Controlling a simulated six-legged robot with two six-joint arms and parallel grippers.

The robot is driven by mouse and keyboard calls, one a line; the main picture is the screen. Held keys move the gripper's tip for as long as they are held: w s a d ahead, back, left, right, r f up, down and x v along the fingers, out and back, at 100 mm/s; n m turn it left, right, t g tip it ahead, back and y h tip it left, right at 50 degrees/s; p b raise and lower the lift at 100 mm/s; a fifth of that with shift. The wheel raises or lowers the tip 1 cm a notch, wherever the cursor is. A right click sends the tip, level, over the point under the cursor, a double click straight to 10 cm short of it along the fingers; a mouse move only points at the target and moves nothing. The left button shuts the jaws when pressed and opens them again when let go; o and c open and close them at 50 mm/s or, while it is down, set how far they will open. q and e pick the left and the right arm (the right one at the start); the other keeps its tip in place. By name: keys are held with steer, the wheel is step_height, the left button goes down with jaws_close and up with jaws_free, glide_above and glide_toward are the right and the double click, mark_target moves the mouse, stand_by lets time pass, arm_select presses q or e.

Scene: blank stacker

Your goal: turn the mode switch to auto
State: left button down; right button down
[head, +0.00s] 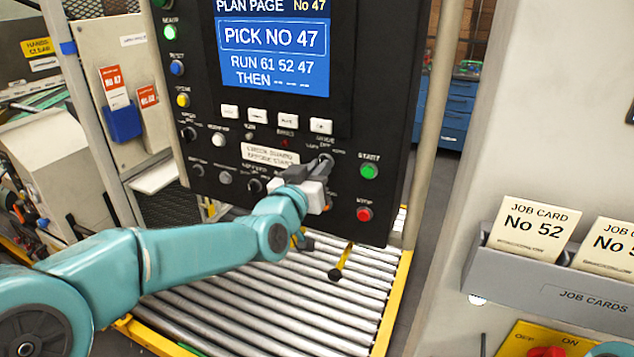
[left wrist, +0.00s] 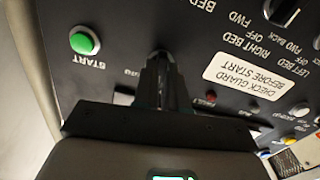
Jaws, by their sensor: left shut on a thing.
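The black control panel (head: 228,125) fills the middle of the head view, with a lit screen at its top. The mode switch (head: 326,157) is a small dark knob on its lower right, below a row of white buttons and left of the green START button (head: 369,171). My left gripper (head: 318,168) is at the knob, its fingers shut on it. The left wrist view shows the shut fingers (left wrist: 162,78) against the panel, covering most of the knob. The switch's pointer and position labels are too hidden or small to read. My right gripper is not in view.
A red STOP button (head: 364,214) sits below START, close to my gripper. A row of white buttons (head: 286,116) is just above. A roller conveyor (head: 290,300) runs below the panel. A grey job card holder (head: 545,290) stands at right.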

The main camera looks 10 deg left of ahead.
arm_select(q)
steer(key=m+b, duration=0.1)
steer(key=m, duration=0.9)
steer(key=shift+f, duration=0.1)
steer(key=shift+m, duration=0.4)
steer(key=c, duration=1.4)
jaws_free()
steer(key=shift+o, duration=1.1)
steer(key=shift+w, duration=0.2)
steer(key=s+a+b, duration=0.3)
steer(key=s, duration=1.3)
